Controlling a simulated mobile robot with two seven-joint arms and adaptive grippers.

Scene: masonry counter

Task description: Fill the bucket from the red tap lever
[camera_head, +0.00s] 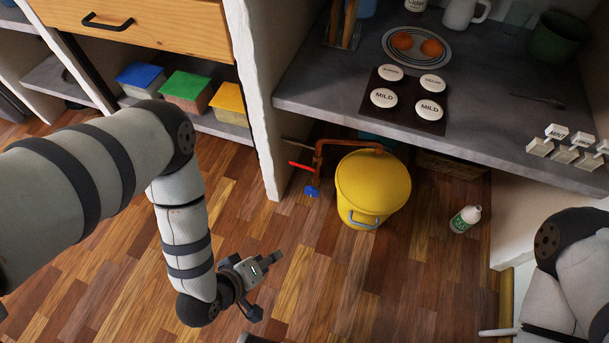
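The yellow bucket (372,188) stands upright on the wooden floor under the counter. Its top looks like a plain yellow surface, and I cannot tell whether that is a lid or the inside. A grey handle shows on its front. A copper tap pipe (318,160) stands at the bucket's left, and its top arm reaches over the bucket's back rim. The red lever (300,166) sticks out left from the pipe. A blue lever (312,191) sits lower down. My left gripper (268,286) is open and empty over the floor, in front and left of the bucket. My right gripper is out of view.
The grey counter (330,85) overhangs the tap and bucket, with a white wall (255,90) to the left. A white-and-green bottle (465,219) stands right of the bucket. Tubs with coloured lids (187,90) sit on the left shelf. The floor in front is clear.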

